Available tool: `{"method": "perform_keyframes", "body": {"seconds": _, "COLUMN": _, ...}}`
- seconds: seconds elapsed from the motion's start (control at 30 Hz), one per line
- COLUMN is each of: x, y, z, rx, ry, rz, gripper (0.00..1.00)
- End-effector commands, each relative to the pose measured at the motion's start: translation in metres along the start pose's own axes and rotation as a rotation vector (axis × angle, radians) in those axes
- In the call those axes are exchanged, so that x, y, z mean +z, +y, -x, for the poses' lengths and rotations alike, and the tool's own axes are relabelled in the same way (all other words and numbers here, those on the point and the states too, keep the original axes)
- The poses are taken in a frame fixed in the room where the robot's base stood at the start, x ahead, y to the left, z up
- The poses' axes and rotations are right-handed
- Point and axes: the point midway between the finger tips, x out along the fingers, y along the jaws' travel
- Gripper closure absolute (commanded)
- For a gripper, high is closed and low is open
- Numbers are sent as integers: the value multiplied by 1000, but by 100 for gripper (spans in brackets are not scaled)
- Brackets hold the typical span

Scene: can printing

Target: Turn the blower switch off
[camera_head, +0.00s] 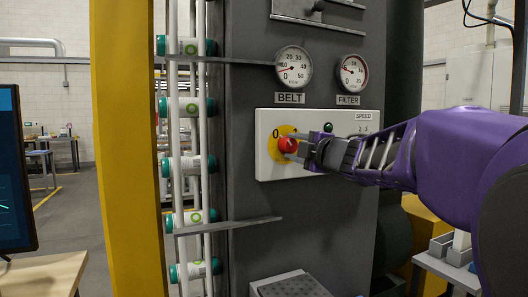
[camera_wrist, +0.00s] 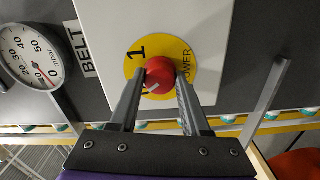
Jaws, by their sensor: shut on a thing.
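The blower switch is a red round knob (camera_head: 288,145) on a yellow disc (camera_head: 283,131) at the left of a white control panel (camera_head: 268,171). In the wrist view the knob (camera_wrist: 158,70) sits between my two fingers, and a white mark shows on its lower part. A "1" shows on the disc (camera_wrist: 133,61) above the knob, and part of the word "BLOWER" at its right. My gripper (camera_head: 297,151) is shut on the knob. I cannot tell exactly which figure the mark points at.
Belt (camera_head: 293,67) and filter (camera_head: 352,73) gauges are above the panel. A small dark green light or button (camera_head: 328,127) and a "SPEED" label (camera_head: 363,116) are on it. A rack of cans (camera_head: 188,108) and a yellow post (camera_head: 128,150) stand at the left.

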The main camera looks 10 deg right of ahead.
Motion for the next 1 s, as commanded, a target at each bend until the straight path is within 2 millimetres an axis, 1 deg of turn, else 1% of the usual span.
{"method": "perform_keyframes", "body": {"seconds": 0.2, "x": 0, "y": 0, "z": 0, "rx": 2, "ry": 0, "rz": 114, "gripper": 100}}
{"method": "perform_keyframes", "body": {"seconds": 0.4, "x": 0, "y": 1, "z": 0, "rx": 2, "ry": 0, "rz": 170, "gripper": 100}}
{"method": "perform_keyframes", "body": {"seconds": 0.93, "x": 0, "y": 2, "z": 0, "rx": 2, "ry": 0, "rz": 190, "gripper": 100}}
{"method": "perform_keyframes", "body": {"seconds": 0.97, "x": 0, "y": 2, "z": 0, "rx": 2, "ry": 0, "rz": 190, "gripper": 48}}
{"method": "perform_keyframes", "body": {"seconds": 1.0, "x": 0, "y": 2, "z": 0, "rx": 2, "ry": 0, "rz": 190, "gripper": 41}}
